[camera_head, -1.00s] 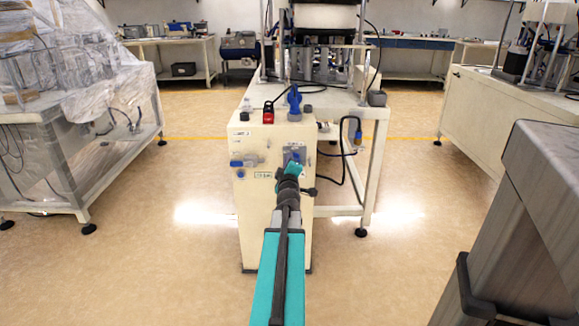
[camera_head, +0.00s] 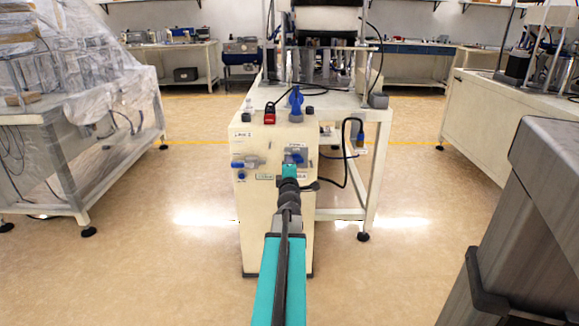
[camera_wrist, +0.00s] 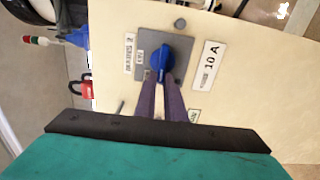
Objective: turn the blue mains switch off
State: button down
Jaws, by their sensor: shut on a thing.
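The blue mains switch (camera_wrist: 162,57) is a round knob on a grey plate (camera_wrist: 181,46) on the cream cabinet's front. In the wrist view my gripper (camera_wrist: 162,78) has its two fingers together at the knob's handle, shut on it. In the head view my gripper (camera_head: 292,158) reaches the switch plate (camera_head: 298,151) at the cabinet's upper right, and the arm hides much of the knob. A label reading "10 A" (camera_wrist: 207,64) sits right of the plate in the wrist view.
The cream cabinet (camera_head: 256,215) also carries a second blue handle (camera_head: 247,162) on the left, and a red part (camera_head: 270,117) and a blue connector (camera_head: 296,100) on top. A white-framed table (camera_head: 375,150) stands right behind it.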

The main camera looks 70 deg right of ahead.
jog(key=shift+s+d, duration=0.1)
jog(key=shift+s, duration=0.05)
jog(key=c, duration=1.8)
grip_release()
jog(key=shift+c, duration=0.2)
